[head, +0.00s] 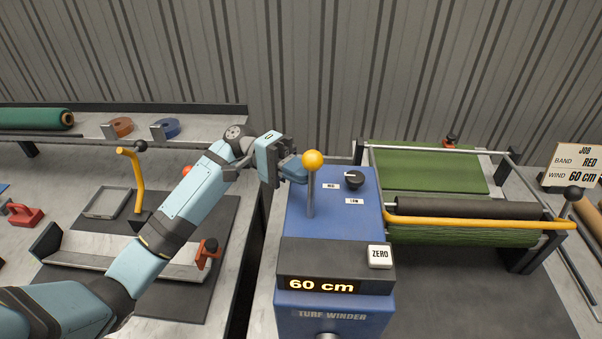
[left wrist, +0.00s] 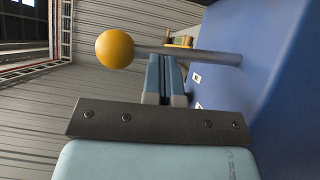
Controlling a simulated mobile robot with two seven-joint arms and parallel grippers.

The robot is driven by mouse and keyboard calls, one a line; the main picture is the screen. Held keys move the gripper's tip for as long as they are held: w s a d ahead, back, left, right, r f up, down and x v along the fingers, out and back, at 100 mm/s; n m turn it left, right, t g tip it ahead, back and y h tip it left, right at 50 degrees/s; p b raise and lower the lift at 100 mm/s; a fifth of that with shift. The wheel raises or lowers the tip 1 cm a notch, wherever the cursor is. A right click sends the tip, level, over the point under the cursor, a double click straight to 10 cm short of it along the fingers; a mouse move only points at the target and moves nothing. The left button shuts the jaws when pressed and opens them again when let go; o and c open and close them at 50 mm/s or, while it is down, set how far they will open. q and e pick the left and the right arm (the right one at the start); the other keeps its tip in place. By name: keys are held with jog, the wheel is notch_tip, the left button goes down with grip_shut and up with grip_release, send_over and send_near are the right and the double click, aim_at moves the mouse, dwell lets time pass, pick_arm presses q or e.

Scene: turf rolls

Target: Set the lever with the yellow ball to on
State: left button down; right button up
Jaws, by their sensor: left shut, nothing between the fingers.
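The lever's yellow ball (head: 313,160) tops a grey rod (head: 310,196) that stands up from the blue turf winder (head: 333,222). The ball and rod also show in the left wrist view (left wrist: 115,49), where the rod crosses just beyond my fingertips. My left gripper (head: 303,172) is shut and empty, its fingertips close beside the rod on its left, just under the ball. I cannot tell whether they touch it. Small white labels sit right of the lever; their words are too small to read surely. My right gripper is not in view.
To the right is a roller frame with green turf (head: 430,168) and a yellow bar (head: 470,223). A job sign (head: 574,167) stands far right.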

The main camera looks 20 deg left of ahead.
pick_arm(q)
jog(key=shift+s+d+r+m+t+y+b, duration=0.15)
jog(key=shift+s+m+y+b, duration=0.2)
jog(key=shift+s+m, duration=0.2)
jog(key=shift+s+d+m+t+y+b, duration=0.1)
jog(key=shift+s+m+t+y+b, duration=0.05)
jog(key=shift+s+m+y+b, duration=0.3)
jog(key=shift+s+d+r+m+t+y+b, duration=0.1)
jog(key=shift+s+d+m+t+y+b, duration=0.15)
jog(key=shift+s+m, duration=0.3)
jog(key=shift+s+d+m+t+y+b, duration=0.15)
jog(key=shift+s+m+t+y, duration=0.15)
jog(key=shift+s+m, duration=0.25)
jog(key=b+v, duration=0.2)
jog(key=v, duration=1.2)
jog(key=shift+s+d, duration=0.1)
